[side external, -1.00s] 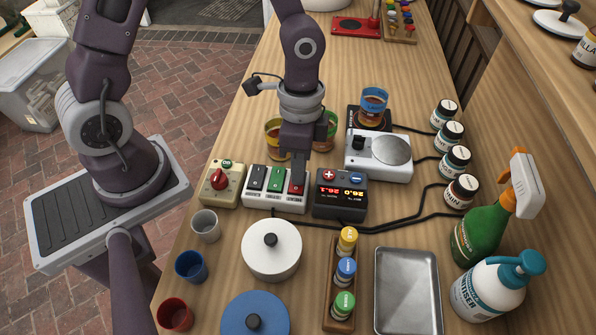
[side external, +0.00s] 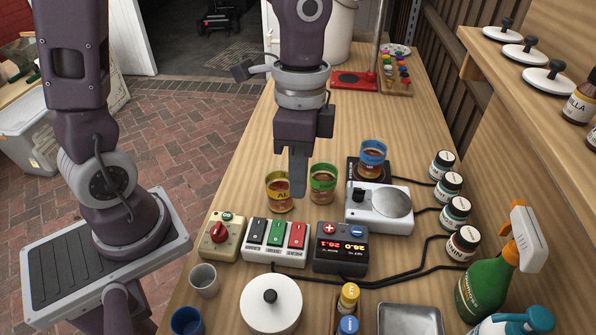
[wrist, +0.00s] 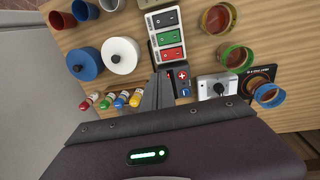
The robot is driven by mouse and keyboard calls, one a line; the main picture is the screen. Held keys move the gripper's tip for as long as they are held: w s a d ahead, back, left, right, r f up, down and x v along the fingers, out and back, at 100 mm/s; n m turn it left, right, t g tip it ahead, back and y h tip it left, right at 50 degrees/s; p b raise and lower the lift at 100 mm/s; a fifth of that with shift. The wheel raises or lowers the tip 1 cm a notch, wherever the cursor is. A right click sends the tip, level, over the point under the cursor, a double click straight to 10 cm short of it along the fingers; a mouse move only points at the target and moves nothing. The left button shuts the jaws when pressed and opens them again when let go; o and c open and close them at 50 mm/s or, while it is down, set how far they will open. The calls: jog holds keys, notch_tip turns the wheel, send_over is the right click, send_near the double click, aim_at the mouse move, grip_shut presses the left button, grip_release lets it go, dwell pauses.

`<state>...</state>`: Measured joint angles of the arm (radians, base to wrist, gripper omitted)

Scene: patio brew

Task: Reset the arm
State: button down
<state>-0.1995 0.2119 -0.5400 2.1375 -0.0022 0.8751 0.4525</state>
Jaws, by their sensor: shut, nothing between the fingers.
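My gripper (side external: 298,172) is shut and empty. In the wrist view the closed fingers (wrist: 157,92) point toward the table, beside the controller with the red plus button. The switch box (side external: 276,239) has black, green and red rockers. The controller (side external: 341,247) shows lit red and yellow digits. A beige box with a red knob (side external: 221,236) stands left of the switch box.
Several dark bottles and a green spray bottle (side external: 486,285) line the right. A white lidded pot (side external: 271,303) stands in front.

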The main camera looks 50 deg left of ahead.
jog(key=shift+s+r, duration=0.1)
jog(key=shift+r, duration=0.6)
jog(key=s+a+r+n+t+y, duration=0.1)
jog(key=s+a+r+n+t, duration=0.5)
jog(key=s+a+n, duration=0.3)
jog(key=shift+r+t, duration=0.3)
jog(key=shift+r, duration=0.45)
jog(key=shift+s+a, duration=0.1)
